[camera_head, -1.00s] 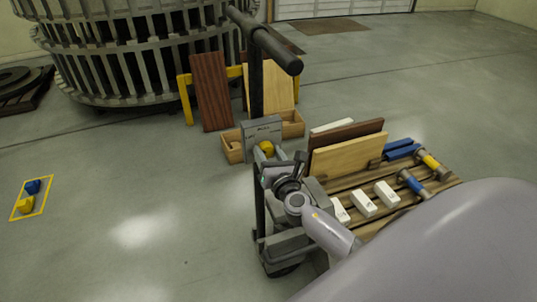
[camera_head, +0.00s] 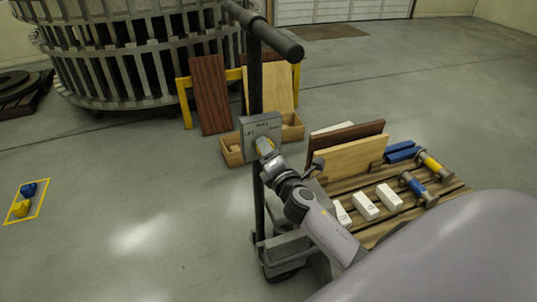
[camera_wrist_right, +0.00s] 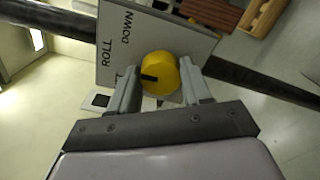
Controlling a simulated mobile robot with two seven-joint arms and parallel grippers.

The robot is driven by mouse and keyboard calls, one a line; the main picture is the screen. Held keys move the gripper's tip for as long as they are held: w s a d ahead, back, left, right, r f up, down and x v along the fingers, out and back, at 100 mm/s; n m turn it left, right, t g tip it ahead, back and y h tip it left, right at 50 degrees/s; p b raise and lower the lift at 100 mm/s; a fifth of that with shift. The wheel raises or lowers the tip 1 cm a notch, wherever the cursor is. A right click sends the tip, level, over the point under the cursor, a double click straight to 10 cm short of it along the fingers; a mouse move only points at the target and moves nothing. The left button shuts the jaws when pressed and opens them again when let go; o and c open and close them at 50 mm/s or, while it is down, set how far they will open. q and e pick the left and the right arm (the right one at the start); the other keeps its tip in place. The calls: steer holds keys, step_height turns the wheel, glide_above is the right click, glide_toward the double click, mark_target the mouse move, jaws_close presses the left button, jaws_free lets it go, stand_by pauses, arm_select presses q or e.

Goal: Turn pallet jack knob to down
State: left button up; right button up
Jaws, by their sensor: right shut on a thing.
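The yellow knob (camera_wrist_right: 160,72) is on a grey panel (camera_wrist_right: 115,35) on the pallet jack's upright mast. In the right wrist view the panel reads "ROLL" and "DOWN"; a third label is mostly hidden. The knob's dark mark sits at its lower left in that view, pointing away from "DOWN". My right gripper (camera_wrist_right: 160,80) is shut on the knob, with one finger on each side. In the head view the knob (camera_head: 265,146) is partly covered by my right gripper (camera_head: 267,153). My left gripper is not in view.
The jack's black handle (camera_head: 262,32) rises above the panel. A wooden pallet (camera_head: 400,213) at the right holds boards (camera_head: 350,157), white blocks (camera_head: 365,206) and blue and yellow parts. Boards and a wooden box (camera_head: 232,150) stand behind. The floor at left is mostly clear.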

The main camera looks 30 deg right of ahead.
steer(key=shift+f+m+b, duration=0.2)
steer(key=shift+m+b, duration=0.25)
steer(key=shift+m, duration=4.65)
steer(key=o, duration=1.1)
steer(key=shift+c, duration=0.2)
steer(key=shift+s, duration=0.1)
steer(key=v, duration=0.7)
